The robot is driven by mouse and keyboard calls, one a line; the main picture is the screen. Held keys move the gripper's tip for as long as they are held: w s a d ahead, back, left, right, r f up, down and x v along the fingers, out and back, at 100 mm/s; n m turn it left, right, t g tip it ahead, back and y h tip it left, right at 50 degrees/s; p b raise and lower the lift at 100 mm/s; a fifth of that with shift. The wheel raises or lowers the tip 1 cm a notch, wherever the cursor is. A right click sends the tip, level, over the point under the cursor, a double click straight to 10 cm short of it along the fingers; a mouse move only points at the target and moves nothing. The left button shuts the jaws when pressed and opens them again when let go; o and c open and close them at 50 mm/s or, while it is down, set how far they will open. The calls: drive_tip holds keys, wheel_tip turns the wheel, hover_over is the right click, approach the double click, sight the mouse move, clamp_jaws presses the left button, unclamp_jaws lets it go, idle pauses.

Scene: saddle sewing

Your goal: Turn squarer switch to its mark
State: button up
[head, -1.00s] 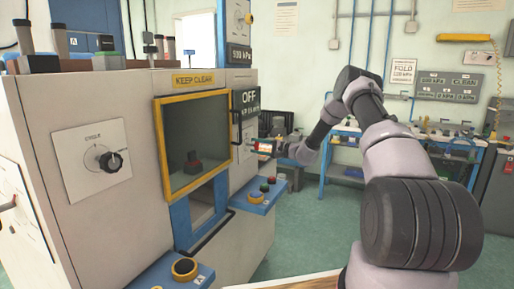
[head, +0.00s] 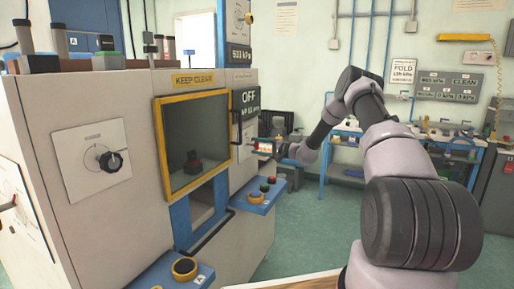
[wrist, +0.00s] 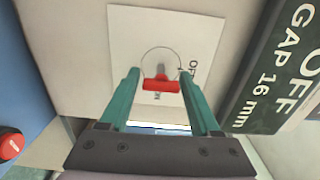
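A red switch handle (wrist: 161,84) stands on a white plate (wrist: 130,30) in the wrist view. Its bar lies roughly crosswise in the picture, with a thin ring behind it and an "OFF" label to its right. My gripper (wrist: 161,82) has one green finger on each side of the handle. The fingertips are very close to the bar's ends; I cannot tell whether both touch it. In the head view my gripper (head: 265,147) is at the machine's right-hand panel, and its arm partly hides the switch. The name on the plate is not readable.
A dark display (wrist: 285,80) reading "OFF, GAP 16 mm" is close on the right. A red button (wrist: 10,145) is at lower left. The head view shows a black knob (head: 110,161) on the machine's near face, a yellow-framed window (head: 193,95) and a blue button ledge (head: 258,198).

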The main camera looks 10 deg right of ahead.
drive_tip(key=shift+o, duration=0.5)
drive_tip(key=v, duration=1)
drive_tip(key=shift+s+d, duration=0.25)
drive_tip(key=shift+d, duration=0.05)
